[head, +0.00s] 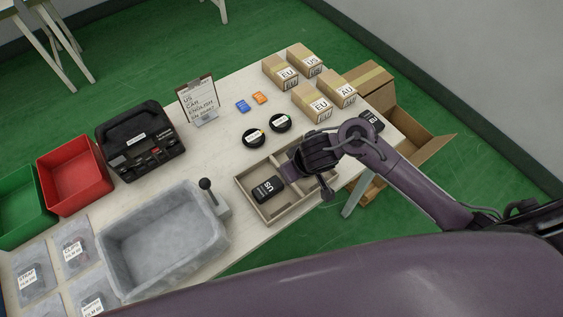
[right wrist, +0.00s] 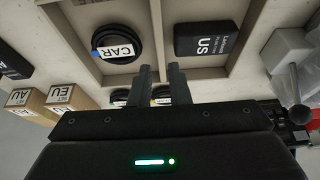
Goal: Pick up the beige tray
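The beige tray (head: 296,203) lies on the table near its front edge in the head view. It is divided into compartments; one holds a black US adapter (head: 268,188). In the right wrist view the tray's divider (right wrist: 162,38) runs between a coiled black CAR cable (right wrist: 115,45) and the US adapter (right wrist: 203,40). My right gripper (right wrist: 162,70) is at the tray's far right part, its two fingers a small gap apart at the end of the divider. Whether they press on it cannot be told. The arm hides part of the tray. My left gripper is not in view.
A grey bin (head: 165,238) with a black-knobbed lever stands left of the tray. Two black coils (head: 281,123) lie behind it. Small cartons (head: 313,103) stand at the back right, and an open cardboard box (head: 412,140) is beyond the table's right edge.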

